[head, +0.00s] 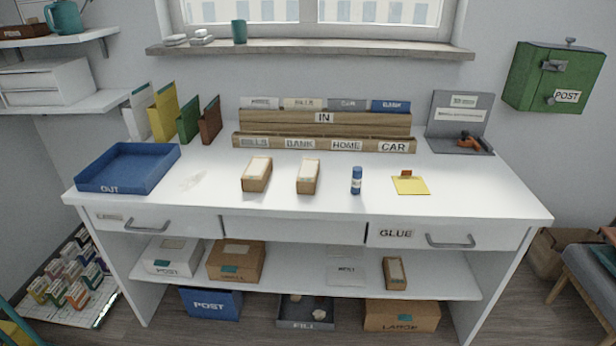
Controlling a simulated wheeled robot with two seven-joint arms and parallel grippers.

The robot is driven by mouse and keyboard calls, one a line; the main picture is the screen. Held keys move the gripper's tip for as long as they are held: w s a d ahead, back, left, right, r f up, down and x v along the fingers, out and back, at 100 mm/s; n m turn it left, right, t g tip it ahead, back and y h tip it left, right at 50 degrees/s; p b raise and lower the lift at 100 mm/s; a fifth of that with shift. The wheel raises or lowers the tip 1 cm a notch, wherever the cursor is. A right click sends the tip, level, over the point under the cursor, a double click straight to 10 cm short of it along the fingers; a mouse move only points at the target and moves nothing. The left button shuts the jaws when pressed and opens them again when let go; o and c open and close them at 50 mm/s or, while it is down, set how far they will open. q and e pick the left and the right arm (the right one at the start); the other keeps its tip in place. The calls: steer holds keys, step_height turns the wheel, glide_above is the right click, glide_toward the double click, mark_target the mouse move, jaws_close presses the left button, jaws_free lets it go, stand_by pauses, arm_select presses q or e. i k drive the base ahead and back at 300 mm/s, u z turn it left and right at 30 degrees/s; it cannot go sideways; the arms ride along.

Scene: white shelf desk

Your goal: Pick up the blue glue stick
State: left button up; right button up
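The blue glue stick (356,182) stands upright on the white desk top (290,202), right of the middle and near the front. It has a blue body with a pale label band low on it. Nothing touches it. Neither of my grippers shows in the head view.
Two small brown boxes (257,174) (308,175) stand left of the glue stick. A yellow note pad (410,185) lies right of it. A blue OUT tray (128,168) is at the left, a wooden letter sorter (324,144) behind. A drawer labelled GLUE (441,236) is closed.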

mark_target(356, 180)
steer(key=z, duration=1.8)
steer(key=i, duration=1.55)
steer(key=u, duration=2.85)
